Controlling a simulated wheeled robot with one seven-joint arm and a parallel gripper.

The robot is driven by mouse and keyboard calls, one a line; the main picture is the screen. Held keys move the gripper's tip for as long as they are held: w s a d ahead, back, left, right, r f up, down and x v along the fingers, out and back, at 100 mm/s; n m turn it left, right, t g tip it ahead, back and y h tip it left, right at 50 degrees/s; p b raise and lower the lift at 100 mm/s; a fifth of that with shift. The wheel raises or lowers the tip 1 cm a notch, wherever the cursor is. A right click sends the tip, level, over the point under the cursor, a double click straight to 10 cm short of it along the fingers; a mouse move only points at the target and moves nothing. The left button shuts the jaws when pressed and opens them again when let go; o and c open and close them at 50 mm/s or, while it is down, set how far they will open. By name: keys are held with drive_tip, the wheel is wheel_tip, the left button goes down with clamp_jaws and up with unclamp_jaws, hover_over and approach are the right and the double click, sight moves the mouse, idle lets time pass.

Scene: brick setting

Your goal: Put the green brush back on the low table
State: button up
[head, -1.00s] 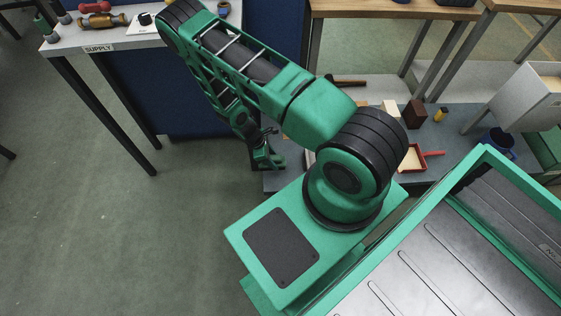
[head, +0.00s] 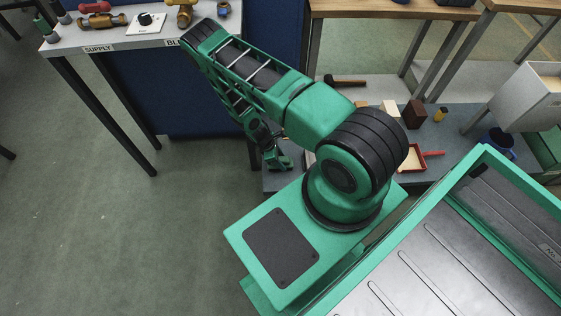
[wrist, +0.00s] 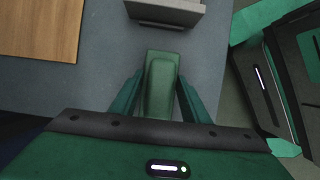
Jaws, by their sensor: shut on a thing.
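My gripper (wrist: 160,90) is shut on the green brush (wrist: 161,70), which lies between its two fingers in the wrist view. Below it is the grey top of the low table (wrist: 104,82). I cannot tell whether the brush touches the table top. In the head view my gripper (head: 279,160) is over the left end of the low table (head: 460,148), partly behind my arm. The brush cannot be made out there.
In the wrist view a wooden board (wrist: 38,28) lies left and a grey box-like thing (wrist: 165,10) is ahead. A supply table (head: 75,42) stands left.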

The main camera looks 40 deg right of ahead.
drive_tip(key=o, duration=1)
drive_tip(key=shift+f, duration=0.1)
